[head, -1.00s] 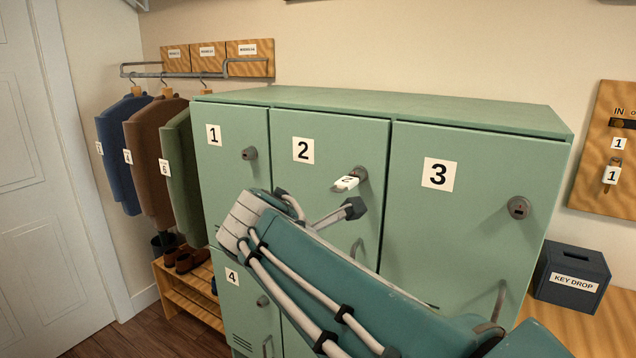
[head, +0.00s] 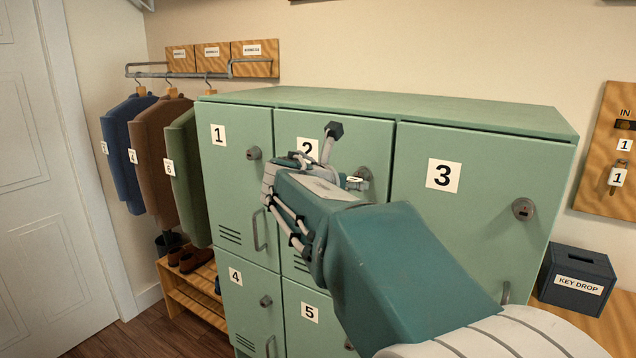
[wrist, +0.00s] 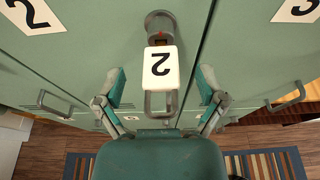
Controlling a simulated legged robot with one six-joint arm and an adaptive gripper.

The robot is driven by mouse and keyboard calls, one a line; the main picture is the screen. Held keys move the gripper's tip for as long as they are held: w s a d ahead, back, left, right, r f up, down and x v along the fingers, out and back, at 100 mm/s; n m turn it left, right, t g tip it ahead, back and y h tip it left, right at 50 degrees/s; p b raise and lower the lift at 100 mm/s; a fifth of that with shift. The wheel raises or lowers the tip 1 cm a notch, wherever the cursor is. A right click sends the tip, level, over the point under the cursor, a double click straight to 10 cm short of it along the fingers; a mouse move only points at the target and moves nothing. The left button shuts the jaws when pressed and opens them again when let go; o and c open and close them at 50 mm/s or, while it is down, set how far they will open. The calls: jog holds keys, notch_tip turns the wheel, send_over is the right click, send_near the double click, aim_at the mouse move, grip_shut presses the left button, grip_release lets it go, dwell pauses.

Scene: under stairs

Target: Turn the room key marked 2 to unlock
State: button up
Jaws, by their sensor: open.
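The room key's white tag marked 2 (wrist: 160,68) sticks out of the round lock (wrist: 160,25) on locker door 2. In the wrist view the digit appears upside down. My gripper (wrist: 162,74) is open, with one finger on each side of the tag and a clear gap on both sides. The tag appears between the fingers, not touched. In the head view the tag (head: 355,181) is mostly hidden behind my gripper, and the lock (head: 364,174) shows partly beside it. Locker door 2 (head: 375,140) is closed.
Closed locker doors 1 (head: 235,180) and 3 (head: 480,240) flank door 2. Door handles (wrist: 287,97) stick out nearby. A dark key drop box (head: 575,280) stands right. A wooden key board (head: 605,190) hangs on the wall. Coats (head: 150,150) hang left.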

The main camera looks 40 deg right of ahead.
jog(key=shift+x, duration=1.2)
